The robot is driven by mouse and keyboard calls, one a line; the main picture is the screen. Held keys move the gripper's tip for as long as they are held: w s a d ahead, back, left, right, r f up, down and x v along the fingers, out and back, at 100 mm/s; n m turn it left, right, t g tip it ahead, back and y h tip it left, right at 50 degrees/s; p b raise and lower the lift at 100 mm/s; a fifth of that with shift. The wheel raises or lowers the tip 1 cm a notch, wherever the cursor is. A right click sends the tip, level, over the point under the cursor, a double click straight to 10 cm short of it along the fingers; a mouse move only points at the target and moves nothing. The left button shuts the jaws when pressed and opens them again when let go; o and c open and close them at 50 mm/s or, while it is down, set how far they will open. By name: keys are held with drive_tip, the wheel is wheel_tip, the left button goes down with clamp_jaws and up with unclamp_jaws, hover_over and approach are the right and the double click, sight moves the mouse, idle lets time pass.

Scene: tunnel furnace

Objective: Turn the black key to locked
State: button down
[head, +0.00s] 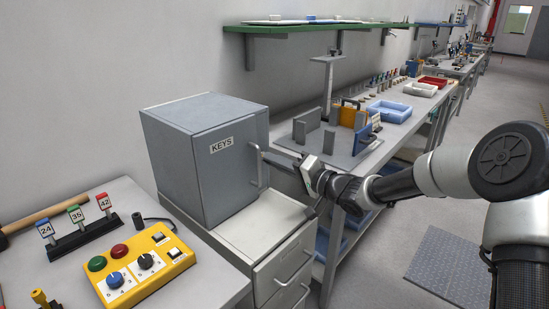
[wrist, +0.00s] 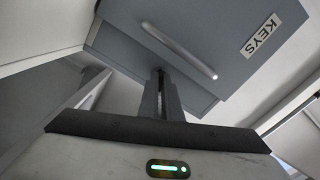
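A yellow control box (head: 143,270) sits on the bench at the lower left. It carries a black knob (head: 146,261) and a blue knob (head: 114,280) on white plates; the black knob's marks are too small to read. No other black key shows clearly. A grey cabinet (head: 205,160) labelled KEYS stands behind it, its door appearing closed. My gripper (head: 268,157) is near the cabinet's door handle (head: 254,165). In the wrist view the fingers (wrist: 161,75) are close together with nothing visible between them, and the handle (wrist: 180,50) passes just beyond their tips.
A rack with tags 24, 35 and 42 (head: 82,236) stands left of the control box, by a hammer (head: 35,221). The cabinet sits on a drawer unit (head: 283,268). A long workbench with blue (head: 389,111) and red trays runs behind; a green shelf (head: 300,30) is above.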

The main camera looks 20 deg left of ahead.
drive_tip(key=shift+n+b, duration=1.65)
drive_tip(key=shift+n, duration=4.65)
drive_tip(key=c, duration=2)
unclamp_jaws()
drive_tip(key=shift+d, duration=0.1)
drive_tip(key=p+v, duration=0.3)
drive_tip(key=v, duration=1.4)
drive_tip(key=shift+d, duration=0.15)
